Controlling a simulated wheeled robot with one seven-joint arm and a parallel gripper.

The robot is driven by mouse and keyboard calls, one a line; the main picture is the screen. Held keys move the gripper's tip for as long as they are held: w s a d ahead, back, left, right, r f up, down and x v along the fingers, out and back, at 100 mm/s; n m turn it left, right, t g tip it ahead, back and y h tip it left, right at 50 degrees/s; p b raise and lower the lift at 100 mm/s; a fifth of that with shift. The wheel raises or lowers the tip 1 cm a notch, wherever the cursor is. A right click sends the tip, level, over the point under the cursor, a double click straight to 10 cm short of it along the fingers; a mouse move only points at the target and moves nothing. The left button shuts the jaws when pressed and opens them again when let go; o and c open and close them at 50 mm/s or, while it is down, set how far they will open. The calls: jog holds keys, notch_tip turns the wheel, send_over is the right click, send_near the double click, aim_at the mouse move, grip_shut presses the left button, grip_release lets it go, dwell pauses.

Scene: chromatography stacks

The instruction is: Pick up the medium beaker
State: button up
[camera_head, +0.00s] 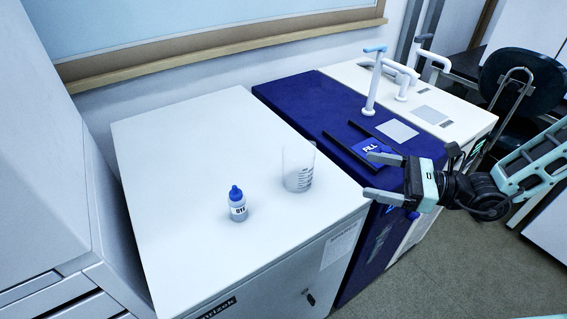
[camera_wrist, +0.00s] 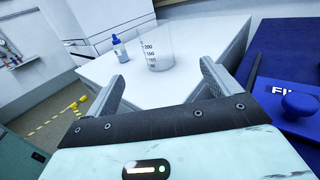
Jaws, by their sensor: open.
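The medium beaker (camera_head: 299,168) is clear, with dark graduation marks. It stands upright on the white cabinet top (camera_head: 190,150), near its right edge. In the wrist view the beaker (camera_wrist: 153,48) is ahead of my gripper, beyond the space between the fingers, with marks such as 200 and 150 facing me. My gripper (camera_head: 369,176) is open and empty, to the right of the beaker and apart from it, by the blue cabinet's front edge. In the wrist view both fingers of my gripper (camera_wrist: 160,88) show, spread wide.
A small bottle with a blue cap (camera_head: 237,204) stands left of the beaker, also seen in the wrist view (camera_wrist: 119,48). The blue cabinet (camera_head: 300,97) adjoins on the right, with white tap-like fittings (camera_head: 371,85) behind. The white top's left part is clear.

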jog(key=p, duration=0.2)
send_near(298, 166)
jog(key=w+a, duration=0.1)
jog(key=w+a+f, duration=0.1)
jog(key=w, duration=0.1)
jog(key=w+a, duration=0.2)
jog(key=shift+w+f, duration=0.25)
jog(key=shift+f, duration=0.15)
jog(key=x, duration=0.3)
jog(key=s+x, duration=0.1)
jog(key=shift+w+a+r+p, duration=0.2)
jog(key=shift+a+r+p, duration=0.15)
jog(key=shift+a, duration=0.15)
jog(key=shift+w+a+f, duration=0.1)
jog(key=shift+w+a, duration=0.05)
jog(key=shift+a, duration=0.25)
jog(key=c, duration=1.1)
